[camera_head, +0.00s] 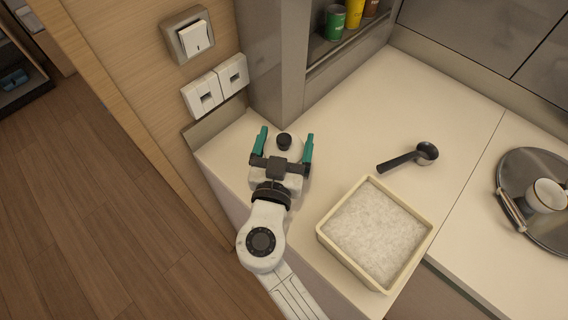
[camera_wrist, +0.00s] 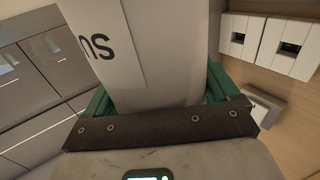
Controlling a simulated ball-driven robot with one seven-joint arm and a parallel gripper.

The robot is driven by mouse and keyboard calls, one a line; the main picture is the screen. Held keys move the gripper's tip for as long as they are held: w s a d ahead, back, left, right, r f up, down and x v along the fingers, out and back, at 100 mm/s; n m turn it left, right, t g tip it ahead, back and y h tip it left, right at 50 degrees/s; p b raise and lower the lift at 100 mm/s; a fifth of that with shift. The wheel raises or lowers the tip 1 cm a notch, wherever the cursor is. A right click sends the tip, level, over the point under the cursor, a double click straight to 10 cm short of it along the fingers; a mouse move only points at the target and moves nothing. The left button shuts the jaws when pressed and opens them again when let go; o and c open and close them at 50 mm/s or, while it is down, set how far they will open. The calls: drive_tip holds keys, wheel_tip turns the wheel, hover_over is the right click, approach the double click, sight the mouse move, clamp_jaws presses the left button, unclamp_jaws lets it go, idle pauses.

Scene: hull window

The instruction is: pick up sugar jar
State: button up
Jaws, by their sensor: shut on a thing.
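The sugar jar is a white round jar (camera_head: 293,152) with a black knob on its lid. It stands between the green fingers of my gripper (camera_head: 285,142), near the wall corner at the back left of the counter. In the wrist view the white jar (camera_wrist: 165,50) fills the space between the fingers, with part of a dark-lettered label at its left. My gripper is shut on it, one finger on each side. The jar's base is hidden, so I cannot tell whether it touches the counter.
A square cream tray (camera_head: 323,237) of white grains is right of my arm. A black scoop (camera_head: 408,157) lies behind it. A round metal tray (camera_head: 510,168) with a white cup (camera_head: 546,195) is far right. Wall sockets (camera_head: 217,86) and a grey pillar (camera_head: 270,60) are close behind the jar.

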drive_tip(key=shift+c, duration=0.7)
drive_tip(key=shift+r, duration=0.15)
